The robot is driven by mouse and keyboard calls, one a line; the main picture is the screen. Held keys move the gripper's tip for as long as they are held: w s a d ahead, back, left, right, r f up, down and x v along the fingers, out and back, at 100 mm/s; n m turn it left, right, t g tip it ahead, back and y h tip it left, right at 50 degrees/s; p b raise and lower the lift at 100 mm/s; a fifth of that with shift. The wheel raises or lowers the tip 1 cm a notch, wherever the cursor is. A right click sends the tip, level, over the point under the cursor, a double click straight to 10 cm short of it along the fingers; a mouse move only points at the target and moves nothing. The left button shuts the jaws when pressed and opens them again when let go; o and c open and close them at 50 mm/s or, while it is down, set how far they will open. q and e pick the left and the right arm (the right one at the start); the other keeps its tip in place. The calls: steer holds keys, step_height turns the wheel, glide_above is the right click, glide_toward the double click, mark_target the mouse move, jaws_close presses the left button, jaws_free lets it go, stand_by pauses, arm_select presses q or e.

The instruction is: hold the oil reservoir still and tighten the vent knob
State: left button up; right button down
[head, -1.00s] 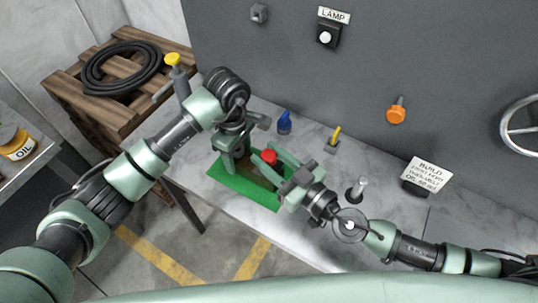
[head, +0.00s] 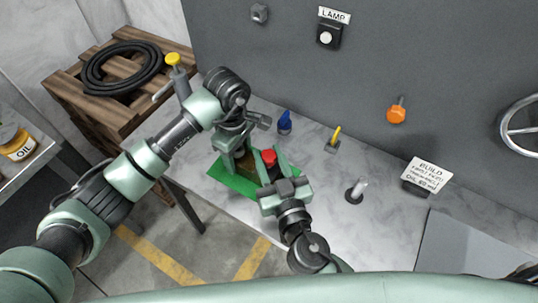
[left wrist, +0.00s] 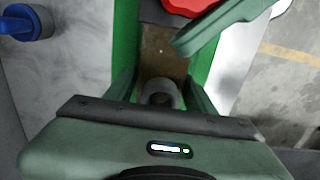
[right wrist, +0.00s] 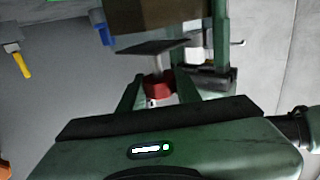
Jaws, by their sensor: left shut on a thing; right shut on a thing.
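The oil reservoir is a brown box (head: 248,164) on a green mat (head: 226,180). It also shows in the left wrist view (left wrist: 160,52) and right wrist view (right wrist: 155,15). My left gripper (head: 237,158) is shut on the reservoir from its left side and partly hides it. The vent knob (head: 268,157) is red; in the right wrist view, the knob (right wrist: 157,86) sits on a pale stem by a dark plate. My right gripper (head: 270,166) is shut on the knob, one finger on each side, reaching in from the front of the table.
A blue part (head: 285,122), a yellow lever (head: 334,139) and a short upright peg (head: 356,189) stand behind and right of the mat. A grey wall (head: 300,70) closes off the back. The table's front edge is close to my right arm.

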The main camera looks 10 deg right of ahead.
steer(key=m+h, duration=0.2)
steer(key=h, duration=0.2)
steer(key=m+h, duration=0.3)
steer(key=h, duration=0.1)
steer(key=shift+a+m+h, duration=0.1)
steer(key=shift+m+h, duration=0.2)
steer(key=shift+h, duration=0.3)
steer(key=shift+r, duration=0.1)
steer(key=c, duration=1)
jaws_free()
steer(key=shift+s, duration=0.1)
steer(key=v, duration=1.1)
steer(key=shift+s, duration=0.4)
steer(key=shift+a+r, duration=0.1)
steer(key=shift+a, duration=0.05)
